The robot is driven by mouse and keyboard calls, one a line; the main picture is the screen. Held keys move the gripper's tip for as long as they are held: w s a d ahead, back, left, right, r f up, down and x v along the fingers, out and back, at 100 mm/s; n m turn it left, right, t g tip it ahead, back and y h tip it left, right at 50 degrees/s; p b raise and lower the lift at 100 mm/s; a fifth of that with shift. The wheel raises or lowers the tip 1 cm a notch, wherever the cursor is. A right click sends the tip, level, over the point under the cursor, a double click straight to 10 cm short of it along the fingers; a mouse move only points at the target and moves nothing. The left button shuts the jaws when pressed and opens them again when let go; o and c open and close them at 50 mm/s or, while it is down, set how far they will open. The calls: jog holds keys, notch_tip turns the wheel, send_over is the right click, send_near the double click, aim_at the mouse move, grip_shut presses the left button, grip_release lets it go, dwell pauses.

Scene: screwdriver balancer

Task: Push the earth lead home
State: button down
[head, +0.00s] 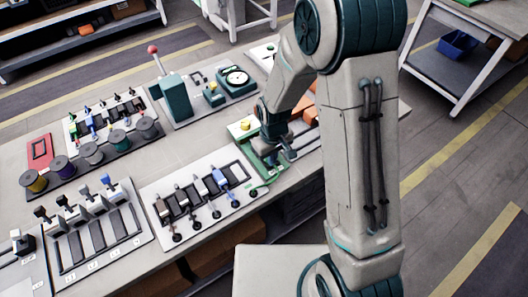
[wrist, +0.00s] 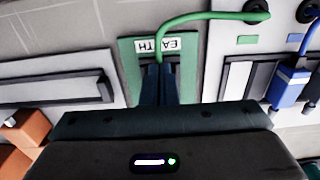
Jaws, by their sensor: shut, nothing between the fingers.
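The green earth lead (wrist: 205,15) curves in the wrist view from a dark round fitting at the top right down to the tips of my gripper (wrist: 160,72). Its near end meets the green plate (wrist: 130,62) with the white EARTH label, which reads upside down. My gripper is shut, with its fingertips over the plate just below the label. The fingers hide the lead's plug end and the slot, so I cannot tell how deep it sits. In the head view my gripper (head: 283,156) is low over the green plate (head: 257,163) at the bench's front right.
A white board (head: 150,198) with several dark, grey and blue plugs and leads lies left of my gripper. A yellow button (head: 246,125) stands just behind it. Orange blocks (head: 309,115) lie to the right. The bench's front edge is close.

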jog(key=shift+w+a, duration=0.55)
jog(key=shift+w, duration=0.3)
jog(key=shift+s+d, duration=0.1)
dwell(0.4)
jog(key=shift+s+d, duration=0.25)
jog(key=shift+s, duration=0.2)
notch_tip(320, 180, up, 7)
jog(key=p, duration=0.4)
dwell(1.8)
